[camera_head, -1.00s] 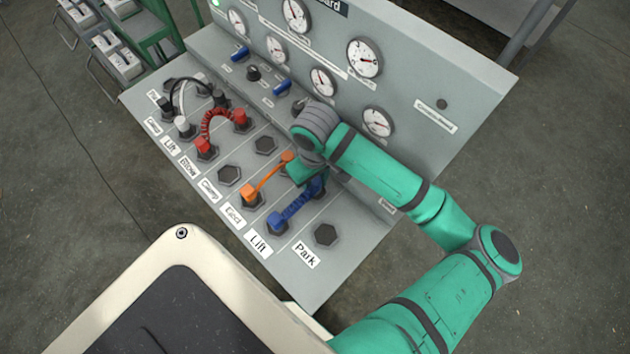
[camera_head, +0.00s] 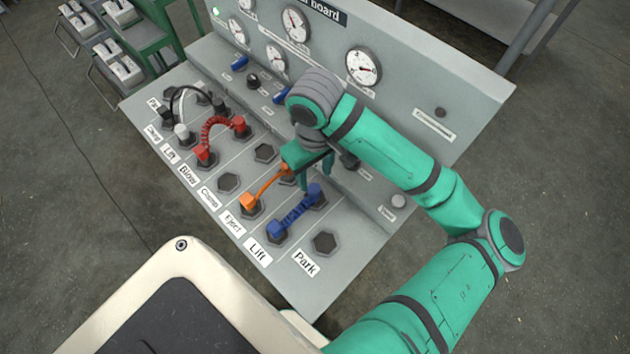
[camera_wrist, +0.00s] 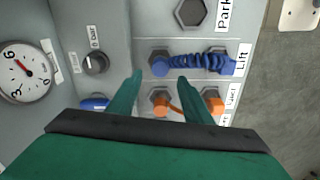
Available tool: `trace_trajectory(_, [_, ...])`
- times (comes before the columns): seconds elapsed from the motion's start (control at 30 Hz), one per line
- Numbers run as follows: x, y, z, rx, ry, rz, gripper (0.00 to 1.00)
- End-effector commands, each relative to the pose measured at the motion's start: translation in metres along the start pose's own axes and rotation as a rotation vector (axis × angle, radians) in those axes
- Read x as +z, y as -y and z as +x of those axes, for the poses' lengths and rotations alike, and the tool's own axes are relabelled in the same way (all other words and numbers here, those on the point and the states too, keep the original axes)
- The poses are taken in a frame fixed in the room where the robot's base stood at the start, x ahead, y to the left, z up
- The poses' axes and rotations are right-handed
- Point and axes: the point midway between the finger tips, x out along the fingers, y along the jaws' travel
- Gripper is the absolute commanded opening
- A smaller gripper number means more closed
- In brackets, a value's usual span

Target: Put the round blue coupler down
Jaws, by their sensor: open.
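The blue coiled hose (camera_head: 296,212) lies along the right-hand "Lift" row. Its round blue coupler (camera_head: 315,192) sits at the far socket of that row; how deeply it is seated I cannot tell. The other blue end, a blockier one (camera_head: 277,229), is at the near socket by the label. In the wrist view the round coupler (camera_wrist: 160,65) is just beyond my fingertips, the hose running right. My gripper (camera_head: 317,180) is open and empty above the far socket, fingers apart from the coupler; it also shows in the wrist view (camera_wrist: 160,76).
The "Park" socket (camera_head: 325,243) is empty. An orange link (camera_head: 250,201) lies in the "Eject" row right beside my fingers. A red coiled hose (camera_head: 217,130) is further left. The upright gauge panel (camera_head: 425,85) rises close behind my gripper.

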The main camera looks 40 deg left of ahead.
Motion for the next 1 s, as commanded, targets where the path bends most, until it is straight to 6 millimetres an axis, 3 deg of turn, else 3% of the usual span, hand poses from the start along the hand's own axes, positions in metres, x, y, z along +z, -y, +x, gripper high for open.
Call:
trace_trajectory(0.27, [0.000,0.000,-0.023,0.000,0.001,0.000,0.45])
trace_trajectory(1.0, [0.000,0.000,-0.024,-0.001,0.001,0.000,0.45])
